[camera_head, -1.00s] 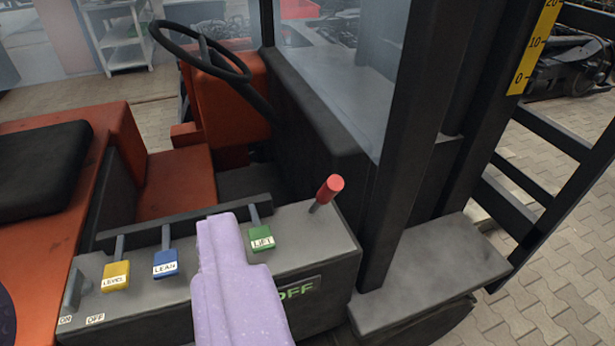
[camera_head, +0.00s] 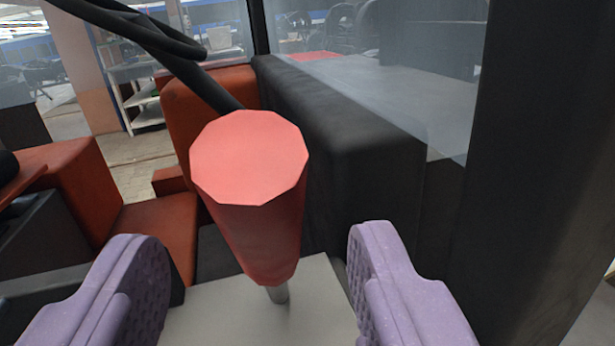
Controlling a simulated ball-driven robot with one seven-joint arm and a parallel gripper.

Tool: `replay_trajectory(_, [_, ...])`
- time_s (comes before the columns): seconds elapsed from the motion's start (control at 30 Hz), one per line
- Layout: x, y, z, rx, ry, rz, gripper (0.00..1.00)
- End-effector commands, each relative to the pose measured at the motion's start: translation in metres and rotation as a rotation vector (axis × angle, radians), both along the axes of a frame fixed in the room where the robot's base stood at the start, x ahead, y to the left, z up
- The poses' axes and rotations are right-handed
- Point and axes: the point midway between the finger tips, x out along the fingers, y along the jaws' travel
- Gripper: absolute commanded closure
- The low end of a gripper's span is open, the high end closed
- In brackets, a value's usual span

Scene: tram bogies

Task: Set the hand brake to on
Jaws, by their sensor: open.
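The hand brake lever has a thick red grip (camera_head: 252,205) on a thin metal rod. It rises from the grey console top (camera_head: 215,318) and stands close in front of the camera, its flat end facing me. My gripper (camera_head: 255,285) is open, with one lilac finger on each side of the red grip. A gap shows between each finger and the grip, so neither visibly touches it. The lower rod is mostly hidden behind the grip. No brake label shows in this view.
A black steering wheel (camera_head: 140,30) and orange-red bodywork (camera_head: 200,130) lie behind the lever at the left. A dark cowl (camera_head: 340,140) stands close behind and right. A thick dark post (camera_head: 530,150) fills the right side.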

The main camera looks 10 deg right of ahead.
Motion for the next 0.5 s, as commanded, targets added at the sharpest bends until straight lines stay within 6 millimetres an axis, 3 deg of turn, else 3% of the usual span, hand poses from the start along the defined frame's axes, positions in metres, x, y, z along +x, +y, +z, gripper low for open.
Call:
replay_trajectory(0.23, [0.038,-0.007,-0.001,0.0,-0.002,0.0,0.41])
replay_trajectory(0.5, [0.046,-0.008,0.001,0.0,0.0,0.001,0.41])
